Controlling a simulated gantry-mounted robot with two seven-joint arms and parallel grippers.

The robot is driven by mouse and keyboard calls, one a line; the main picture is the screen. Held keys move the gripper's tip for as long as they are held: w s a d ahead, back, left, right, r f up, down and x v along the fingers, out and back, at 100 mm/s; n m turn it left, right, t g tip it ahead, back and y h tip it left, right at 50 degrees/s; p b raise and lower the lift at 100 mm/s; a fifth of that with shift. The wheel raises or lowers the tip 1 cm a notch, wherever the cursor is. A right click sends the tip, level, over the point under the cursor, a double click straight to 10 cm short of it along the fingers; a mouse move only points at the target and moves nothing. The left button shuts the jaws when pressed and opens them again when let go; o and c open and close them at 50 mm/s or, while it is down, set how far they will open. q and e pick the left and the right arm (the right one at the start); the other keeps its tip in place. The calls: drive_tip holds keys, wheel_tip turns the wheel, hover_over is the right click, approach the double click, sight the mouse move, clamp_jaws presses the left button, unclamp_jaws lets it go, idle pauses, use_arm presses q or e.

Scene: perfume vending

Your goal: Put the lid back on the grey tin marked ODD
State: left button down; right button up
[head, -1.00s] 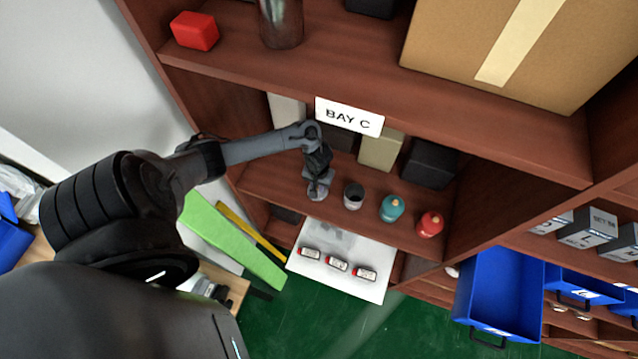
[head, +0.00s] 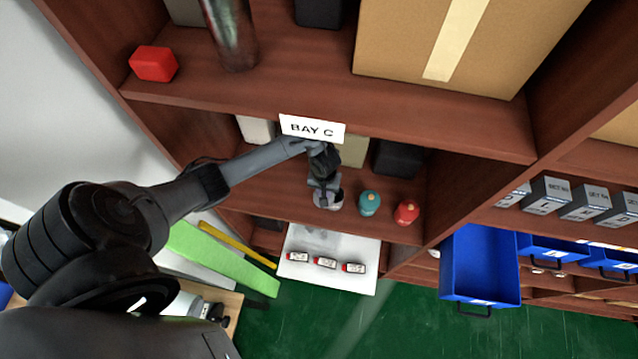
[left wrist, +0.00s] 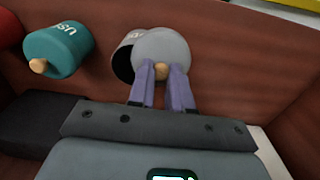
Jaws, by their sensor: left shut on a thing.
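The grey tin (head: 337,207) stands on the shelf below the BAY C sign, largely hidden behind my gripper and the lid. In the left wrist view part of the grey tin (left wrist: 124,63) shows with a dark opening; I cannot read its mark. My left gripper (left wrist: 161,72) is shut on the wooden knob of a round grey lid (left wrist: 163,46). The lid overlaps the tin's mouth but sits off to one side of it in that view. I cannot tell whether they touch. In the head view my left gripper (head: 325,190) is at the tin. My right gripper is not in view.
A teal tin (head: 369,203) and a red tin (head: 406,212) stand to the right. Dark and pale boxes (head: 397,158) stand behind. A white board (head: 350,280) with several small labelled items lies below. The upper shelf edge with the BAY C sign (head: 312,129) hangs close above my arm.

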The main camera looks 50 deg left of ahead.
use_arm(q)
drive_tip(key=w+r+n+p, duration=0.1)
drive_tip(key=p, duration=0.1)
drive_tip(key=w+r+n+p, duration=0.1)
drive_tip(key=p, duration=0.1)
drive_tip(key=w+r+p, duration=0.1)
drive_tip(key=p, duration=0.1)
drive_tip(key=shift+w+a+r+n, duration=0.15)
drive_tip(key=shift+a+r+n, duration=0.1)
drive_tip(key=shift+r+n, duration=0.15)
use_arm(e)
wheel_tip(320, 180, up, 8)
use_arm(q)
drive_tip(key=f+b, duration=0.1)
drive_tip(key=b, duration=0.1)
drive_tip(key=f+b, duration=0.1)
drive_tip(key=f, duration=0.1)
drive_tip(key=d+f+b, duration=0.1)
drive_tip(key=f+b, duration=0.1)
drive_tip(key=shift+w+d+b, duration=0.1)
drive_tip(key=shift+w+b, duration=0.2)
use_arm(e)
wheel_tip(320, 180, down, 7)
use_arm(q)
drive_tip(key=shift+p, duration=0.9)
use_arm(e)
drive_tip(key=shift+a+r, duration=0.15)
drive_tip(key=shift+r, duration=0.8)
